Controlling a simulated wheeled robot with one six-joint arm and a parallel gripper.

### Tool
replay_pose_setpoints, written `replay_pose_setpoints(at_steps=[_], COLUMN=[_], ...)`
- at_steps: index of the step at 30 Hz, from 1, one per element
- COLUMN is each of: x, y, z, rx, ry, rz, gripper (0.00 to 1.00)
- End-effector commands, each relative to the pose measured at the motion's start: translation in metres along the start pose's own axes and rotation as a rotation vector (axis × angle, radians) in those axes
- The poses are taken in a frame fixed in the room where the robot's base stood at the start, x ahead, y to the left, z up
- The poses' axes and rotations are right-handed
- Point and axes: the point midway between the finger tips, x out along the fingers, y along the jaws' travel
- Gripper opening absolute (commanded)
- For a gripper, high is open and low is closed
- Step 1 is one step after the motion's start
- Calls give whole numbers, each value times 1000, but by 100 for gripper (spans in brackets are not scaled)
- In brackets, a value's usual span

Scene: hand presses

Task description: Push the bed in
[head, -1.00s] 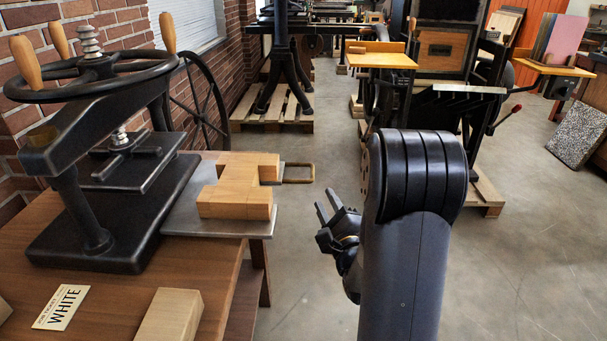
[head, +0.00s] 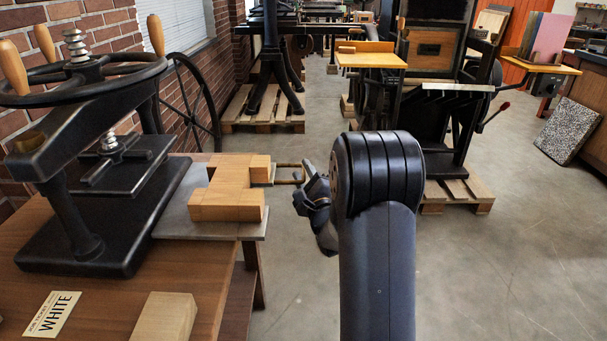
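The bed is a grey metal plate (head: 176,222) sticking out to the right from the black press (head: 100,205) on the wooden table. Wooden blocks (head: 228,204) lie on the bed. A brass loop handle (head: 287,165) extends from the bed's right end. My gripper (head: 310,180) is at the outer end of this handle, its fingers partly overlapping it in the picture. I cannot tell whether the fingers touch or enclose the handle. My own arm hides part of the gripper.
A ticket reading WHITE (head: 53,314) and a pale wood block (head: 165,318) lie on the table's front part. Another black press (head: 440,120) stands on a pallet behind my arm.

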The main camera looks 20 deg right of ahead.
Motion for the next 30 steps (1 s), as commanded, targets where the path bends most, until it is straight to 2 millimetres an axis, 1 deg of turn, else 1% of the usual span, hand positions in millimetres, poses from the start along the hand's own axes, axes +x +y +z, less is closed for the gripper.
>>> replay_pose_setpoints(at_steps=[5, 17, 30], x=[0, 0, 0], y=[0, 0, 1], z=[0, 0, 1], rx=[0, 0, 0], ry=[0, 0, -1], rz=[0, 0, 1], gripper=[32, 0, 0])
